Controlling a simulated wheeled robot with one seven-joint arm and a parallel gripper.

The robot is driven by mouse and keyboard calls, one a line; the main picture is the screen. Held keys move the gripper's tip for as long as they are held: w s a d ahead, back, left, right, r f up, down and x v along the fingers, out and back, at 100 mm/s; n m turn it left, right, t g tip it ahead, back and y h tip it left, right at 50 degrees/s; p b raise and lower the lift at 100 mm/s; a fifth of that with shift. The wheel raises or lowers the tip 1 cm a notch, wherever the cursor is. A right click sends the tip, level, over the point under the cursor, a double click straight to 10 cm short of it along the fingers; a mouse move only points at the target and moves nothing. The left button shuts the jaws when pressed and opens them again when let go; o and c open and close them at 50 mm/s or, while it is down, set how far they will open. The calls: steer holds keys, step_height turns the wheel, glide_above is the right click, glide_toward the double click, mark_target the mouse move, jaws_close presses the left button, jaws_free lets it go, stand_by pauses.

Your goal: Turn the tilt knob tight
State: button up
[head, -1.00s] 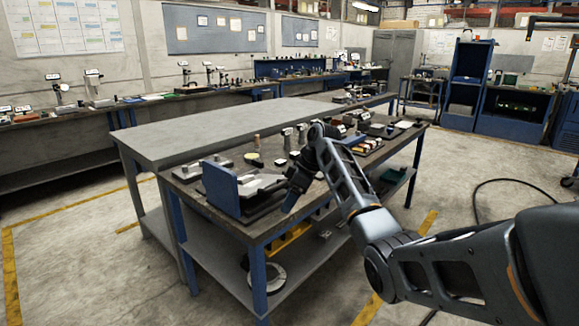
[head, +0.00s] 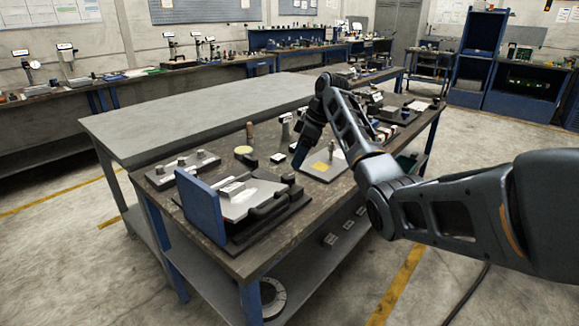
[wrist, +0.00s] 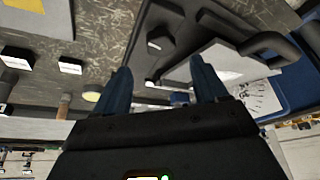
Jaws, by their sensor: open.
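A fixture with a dark base (head: 235,248), a blue upright plate (head: 200,207) and a pale grey plate (head: 245,203) stands at the bench's near end. A black curved bar (head: 268,208) runs along its right side. A small dark knob-like part (head: 288,178) shows at its far right corner; I cannot tell whether this is the tilt knob. My gripper (head: 298,158) points down just beyond that corner. In the wrist view my gripper (wrist: 163,85) has its two blue fingers spread apart, with nothing held between them. The fixture's blue plate (wrist: 292,85) and a dial scale (wrist: 258,95) lie to the right.
A grey plate with a yellow square (head: 320,168) and a small post lies just right of my gripper. A wooden-handled tool (head: 250,132), a yellow disc (head: 243,150) and a block set (head: 182,168) sit behind the fixture. The grey table (head: 190,115) behind is bare.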

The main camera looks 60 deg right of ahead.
mark_target(288, 175)
steer(key=shift+x, duration=3.55)
steer(key=c, duration=1.1)
steer(key=shift+o, duration=0.2)
